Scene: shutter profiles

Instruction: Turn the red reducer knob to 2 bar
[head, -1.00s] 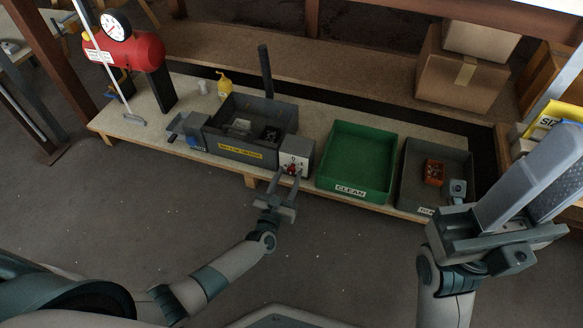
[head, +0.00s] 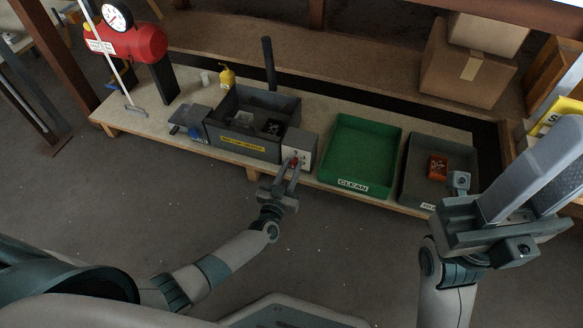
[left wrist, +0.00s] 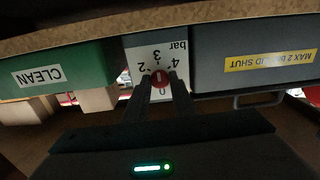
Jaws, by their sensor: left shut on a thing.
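The red reducer knob (head: 295,161) sits on the white face of a grey box (head: 306,147) at the bench's front edge. My left gripper (head: 291,168) reaches up to it, its two fingers shut on the knob. In the left wrist view, the red knob (left wrist: 159,78) shows between the fingertips, in front of an upside-down dial (left wrist: 152,58) with 0, 2, 3, 4 and "bar" legible. The fingers hide part of the dial, and I cannot tell the knob's setting. My right gripper (head: 530,180) is raised at the right, close to the camera, away from the knob.
A grey bin (head: 240,146) with a yellow label stands left of the knob box. A green CLEAN bin (head: 345,178) and another grey bin (head: 415,185) stand to the right. A red tank with a gauge (head: 140,42) is at the back left.

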